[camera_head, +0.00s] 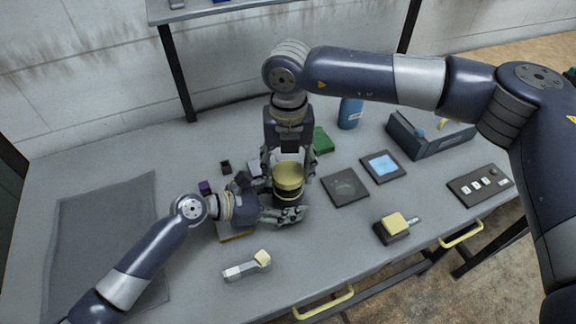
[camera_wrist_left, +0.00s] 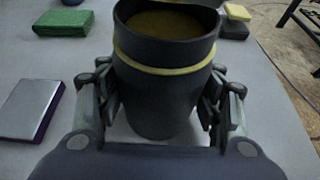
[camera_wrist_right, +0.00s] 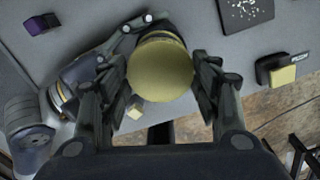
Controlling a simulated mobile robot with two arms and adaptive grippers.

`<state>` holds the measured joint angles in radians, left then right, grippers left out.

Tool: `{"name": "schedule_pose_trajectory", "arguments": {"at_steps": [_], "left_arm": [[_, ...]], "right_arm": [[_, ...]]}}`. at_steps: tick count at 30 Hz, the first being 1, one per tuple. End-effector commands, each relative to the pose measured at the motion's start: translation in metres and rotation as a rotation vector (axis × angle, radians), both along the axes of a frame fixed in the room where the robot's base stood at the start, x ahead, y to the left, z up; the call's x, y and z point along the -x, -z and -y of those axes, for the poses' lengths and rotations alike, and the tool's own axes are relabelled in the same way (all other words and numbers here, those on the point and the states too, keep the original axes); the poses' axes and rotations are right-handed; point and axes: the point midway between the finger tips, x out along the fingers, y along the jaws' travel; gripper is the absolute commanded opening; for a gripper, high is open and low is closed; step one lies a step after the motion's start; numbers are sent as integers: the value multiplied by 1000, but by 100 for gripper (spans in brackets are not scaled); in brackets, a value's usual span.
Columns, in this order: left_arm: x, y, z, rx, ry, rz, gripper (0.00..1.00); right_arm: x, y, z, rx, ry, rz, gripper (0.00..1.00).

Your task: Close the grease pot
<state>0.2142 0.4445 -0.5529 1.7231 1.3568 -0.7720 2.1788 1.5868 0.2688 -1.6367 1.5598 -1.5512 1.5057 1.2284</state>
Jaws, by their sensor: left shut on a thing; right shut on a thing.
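The grease pot (camera_head: 287,199) is a dark round cup with a yellow band, upright on the table. In the left wrist view the pot (camera_wrist_left: 162,95) shows its open mouth with brown grease inside. My left gripper (camera_head: 290,214) is shut around the pot's body, a finger on each side. The round yellow lid (camera_head: 289,174) is over the pot, held from above by my right gripper (camera_head: 288,167).
A green block (camera_head: 322,140) and a blue can (camera_head: 350,113) stand behind. Flat dark plates (camera_head: 345,188) and a yellow-topped block (camera_head: 394,224) lie to the right. A small white-and-yellow device (camera_head: 247,266) lies in front. A grey mat (camera_head: 105,240) covers the left side.

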Motion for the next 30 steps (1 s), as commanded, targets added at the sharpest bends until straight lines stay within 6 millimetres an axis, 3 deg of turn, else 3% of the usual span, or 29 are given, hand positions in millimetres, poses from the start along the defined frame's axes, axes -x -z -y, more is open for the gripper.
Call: {"name": "schedule_pose_trajectory", "arguments": {"at_steps": [12, 30], "left_arm": [[1, 1, 0, -2, 2, -2, 18], [1, 2, 0, -3, 2, -2, 18]], "right_arm": [[0, 18, 0, 1, 0, -1, 51], [0, 19, 0, 1, 0, 0, 51]]}}
